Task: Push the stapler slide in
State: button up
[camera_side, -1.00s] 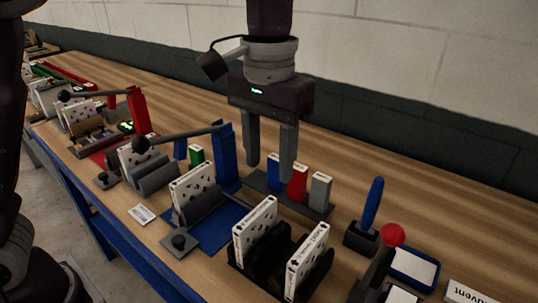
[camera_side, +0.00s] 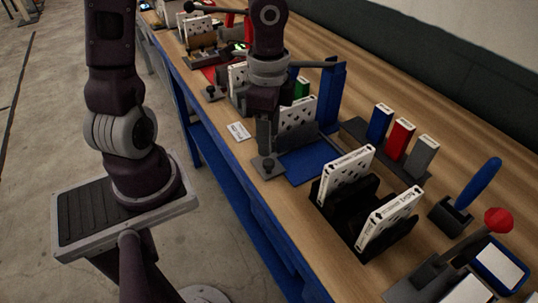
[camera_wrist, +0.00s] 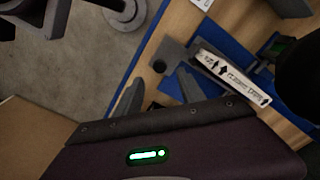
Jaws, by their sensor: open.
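The blue stapler station stands at the front edge of the bench; its blue base plate (camera_side: 308,163) and blue post (camera_side: 330,92) show in the side view. Its slide is a grey plate with a black knob (camera_side: 268,164), jutting toward the bench's front edge. The knob also shows in the wrist view (camera_wrist: 159,66). A white filter box (camera_side: 297,113) with black marks stands upright on the station, and its edge shows in the wrist view (camera_wrist: 231,75). My gripper (camera_side: 264,145) points down over the knob. In the wrist view its fingers (camera_wrist: 158,90) are apart and empty; contact with the knob cannot be told.
A black rack (camera_side: 326,217) with two filter boxes stands to the right. Blue, red and grey blocks (camera_side: 400,138) stand behind. A white card (camera_side: 239,131) lies to the left. Other stations stand farther left. The floor (camera_side: 60,130) lies in front of the bench.

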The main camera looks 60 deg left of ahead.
aim_at(269, 161)
notch_tip(269, 161, down, 7)
jog(key=shift+r, duration=0.15)
grip_shut()
jog(key=shift+w, duration=0.1)
dwell(1.4)
